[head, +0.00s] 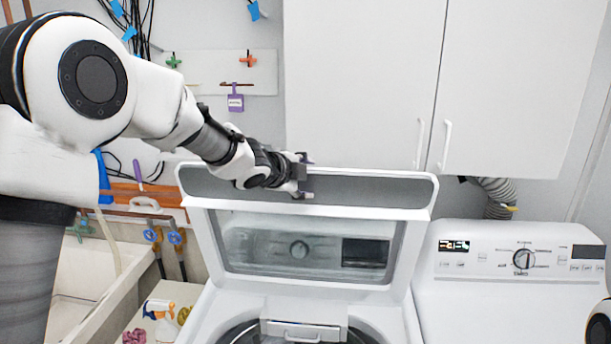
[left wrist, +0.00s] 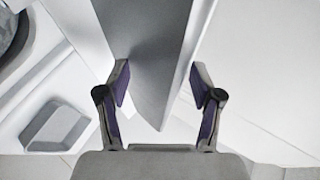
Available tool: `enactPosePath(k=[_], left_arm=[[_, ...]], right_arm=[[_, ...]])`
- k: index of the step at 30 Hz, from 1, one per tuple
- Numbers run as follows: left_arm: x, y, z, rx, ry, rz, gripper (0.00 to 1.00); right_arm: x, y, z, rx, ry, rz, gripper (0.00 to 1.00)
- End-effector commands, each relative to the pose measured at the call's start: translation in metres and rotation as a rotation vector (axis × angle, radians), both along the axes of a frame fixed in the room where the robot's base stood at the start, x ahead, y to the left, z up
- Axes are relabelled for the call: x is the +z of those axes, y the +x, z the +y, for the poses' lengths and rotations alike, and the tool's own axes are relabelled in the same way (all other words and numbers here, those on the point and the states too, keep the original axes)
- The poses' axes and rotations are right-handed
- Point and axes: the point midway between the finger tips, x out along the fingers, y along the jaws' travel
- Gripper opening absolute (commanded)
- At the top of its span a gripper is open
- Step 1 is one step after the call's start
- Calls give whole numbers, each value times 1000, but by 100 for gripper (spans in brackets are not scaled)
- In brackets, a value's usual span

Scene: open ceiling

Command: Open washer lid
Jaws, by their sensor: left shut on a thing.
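The washer lid (head: 308,212) stands raised and nearly upright at the back of the washer (head: 196,318), with a window in its lower part. Below the lid, part of the washer's round opening shows, with a latch piece in front. My right gripper is not seen; only a bit of my right arm shows at the right edge.
A second white machine with a control panel (head: 520,260) stands close on the right. White wall cabinets (head: 365,80) hang above and behind the lid. A sink (head: 85,270) and spray bottles (head: 158,309) are on the left.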

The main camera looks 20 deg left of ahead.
Motion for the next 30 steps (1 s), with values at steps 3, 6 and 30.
enactPosePath(k=[3,6,30], left_arm=[[-13,-2,1,2,6,23,3],[-13,-2,1,2,6,23,48],[36,-75,14,2,1,5,43]], right_arm=[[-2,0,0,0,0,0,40],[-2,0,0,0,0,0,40],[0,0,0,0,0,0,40]])
